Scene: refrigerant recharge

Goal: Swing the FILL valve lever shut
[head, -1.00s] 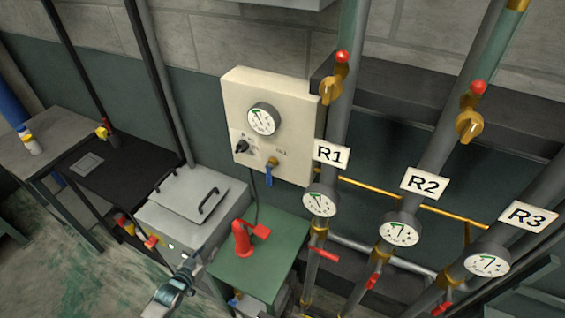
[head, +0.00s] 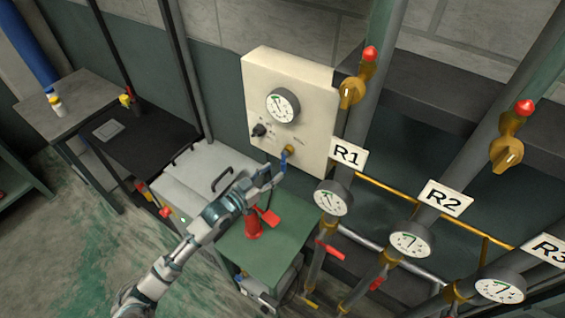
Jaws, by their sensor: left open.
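The FILL valve is a brass fitting (head: 288,150) with a blue lever (head: 283,163) low on the right of the cream wall panel (head: 262,80). The lever hangs down from the fitting. My left gripper (head: 273,178) is open just below and left of the lever, close to its lower end. I cannot tell whether a fingertip touches it. The gripper and forearm cover part of the grey box and the red fixture behind them. My right gripper is not in view.
The panel also holds a gauge (head: 282,106) and a black knob (head: 258,130). A red fixture (head: 254,225) stands on the green table (head: 285,238) beneath. A grey box with a handled lid (head: 196,178) is to the left. Pipes with the R1 gauge (head: 333,197) stand to the right.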

